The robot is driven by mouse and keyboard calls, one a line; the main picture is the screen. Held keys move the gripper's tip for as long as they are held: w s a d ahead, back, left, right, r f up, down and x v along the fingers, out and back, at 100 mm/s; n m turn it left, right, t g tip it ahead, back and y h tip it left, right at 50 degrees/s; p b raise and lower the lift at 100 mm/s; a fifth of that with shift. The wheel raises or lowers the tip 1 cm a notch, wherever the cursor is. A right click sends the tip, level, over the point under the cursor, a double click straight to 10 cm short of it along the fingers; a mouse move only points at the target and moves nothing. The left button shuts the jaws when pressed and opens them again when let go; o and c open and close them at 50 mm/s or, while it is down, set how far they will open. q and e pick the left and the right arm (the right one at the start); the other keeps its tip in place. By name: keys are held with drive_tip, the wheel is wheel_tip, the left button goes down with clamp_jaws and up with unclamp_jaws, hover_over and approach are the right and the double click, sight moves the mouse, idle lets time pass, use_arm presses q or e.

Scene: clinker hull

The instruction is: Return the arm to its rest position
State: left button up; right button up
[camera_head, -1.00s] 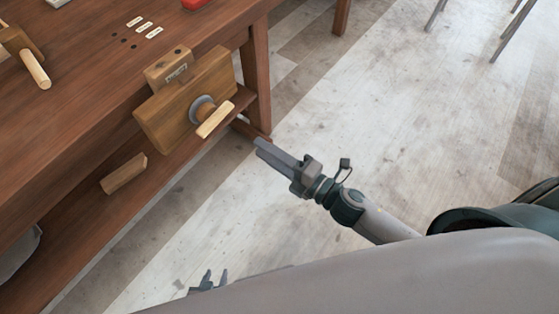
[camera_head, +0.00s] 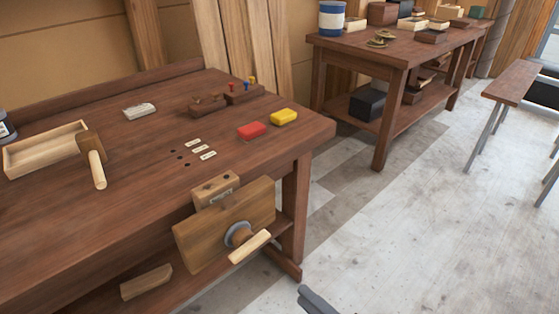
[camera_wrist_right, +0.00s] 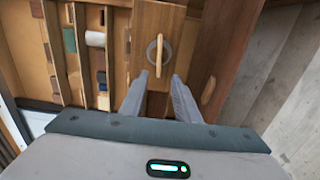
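My right gripper shows only as a grey finger tip (camera_head: 318,300) at the bottom edge of the head view, over the floor to the right of the bench vise (camera_head: 225,225). In the right wrist view the two fingers of the gripper (camera_wrist_right: 157,78) stand apart with nothing between them. Beyond them is the wooden vise with its pale handle (camera_wrist_right: 160,55), clear of the fingers. The rest of my right arm is out of the head view. My left gripper is in neither view.
The workbench (camera_head: 110,240) fills the left, with a mallet (camera_head: 92,155), a tray (camera_head: 45,150), a red block (camera_head: 251,130) and a yellow block (camera_head: 284,117) on top. A second table (camera_head: 390,55) stands behind. A stool (camera_head: 515,82) is at right. The floor (camera_head: 420,220) between is open.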

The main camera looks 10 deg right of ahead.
drive_tip(key=d+f+m+g+h, duration=0.15)
drive_tip(key=f+m, duration=0.25)
drive_tip(key=f, duration=0.4)
drive_tip(key=d+f+m+h, duration=0.3)
drive_tip(key=f+m, duration=0.1)
drive_tip(key=f, duration=0.4)
drive_tip(key=d+f+m+g+h, duration=0.15)
drive_tip(key=f+m, duration=0.25)
drive_tip(key=f, duration=0.4)
drive_tip(key=s+f+m+g+h, duration=0.1)
drive_tip(key=s+f+m, duration=0.4)
drive_tip(key=f, duration=0.6)
drive_tip(key=s+f+m+g+h, duration=0.1)
drive_tip(key=s+f+m+g, duration=0.2)
drive_tip(key=s+f, duration=0.6)
wheel_tip(320, 180, down, 2)
drive_tip(key=m, duration=0.2)
drive_tip(key=shift+s+a+m+g+h, duration=0.15)
drive_tip(key=shift+m+g+h, duration=0.15)
drive_tip(key=shift+m+h, duration=0.1)
